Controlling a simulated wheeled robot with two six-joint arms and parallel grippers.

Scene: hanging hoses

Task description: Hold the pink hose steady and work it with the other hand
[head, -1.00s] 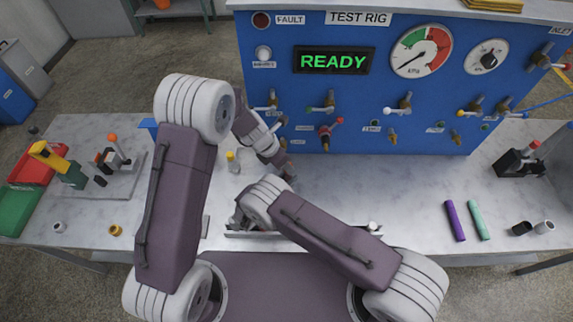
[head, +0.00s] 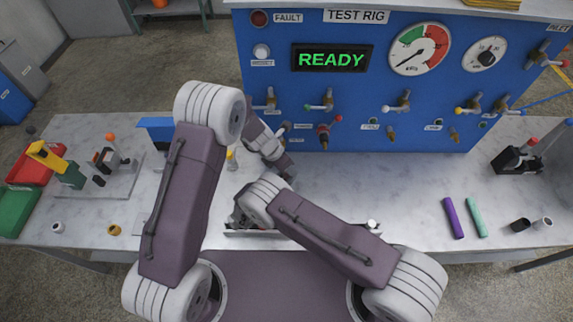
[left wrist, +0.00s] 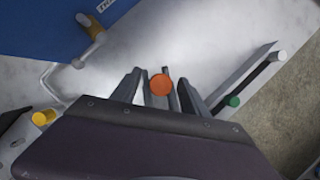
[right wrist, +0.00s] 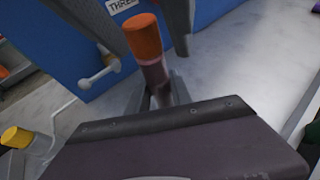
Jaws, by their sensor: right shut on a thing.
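In the right wrist view my right gripper (right wrist: 158,98) is shut on the pink hose (right wrist: 155,76), a short dull-pink tube with an orange end (right wrist: 142,36) pointing up. In the left wrist view my left gripper (left wrist: 160,85) is open, and the round orange end (left wrist: 161,85) shows between its fingers. Dark fingers of the left gripper also appear on both sides of the orange end in the right wrist view; I cannot tell whether they touch it. In the head view the arms hide the hose and most of both grippers.
The blue test rig (head: 350,90) with valves and a READY display stands behind. A tray (left wrist: 250,85) with capped pieces lies beside the grippers. A yellow-topped bottle (right wrist: 15,138) is nearby. Purple (head: 453,218) and teal (head: 477,217) tubes lie on the right; the bench around them is mostly clear.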

